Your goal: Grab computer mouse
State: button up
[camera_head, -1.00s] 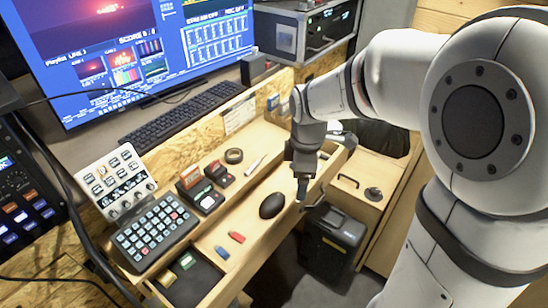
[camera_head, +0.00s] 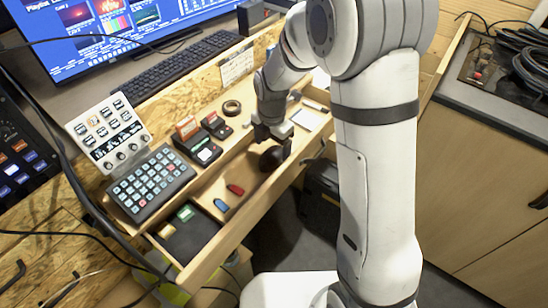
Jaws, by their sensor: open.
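The black computer mouse (camera_head: 269,160) lies on the light wooden desk ledge, right of the red and blue USB sticks. My gripper (camera_head: 272,148) points down right over the mouse, with its fingers at the mouse's sides. The jaws are open. The fingers and wrist hide part of the mouse, and I cannot tell whether they touch it.
A button pad (camera_head: 150,183), a red stick (camera_head: 236,189), a blue stick (camera_head: 221,205) and a tape roll (camera_head: 232,108) lie on the ledge. A keyboard (camera_head: 181,71) sits behind a raised wooden edge. A black bin (camera_head: 322,188) stands below at the right.

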aim_at(272, 153)
notch_tip(272, 153, down, 4)
jog(key=shift+s+r, duration=0.1)
jog(key=c, duration=1.1)
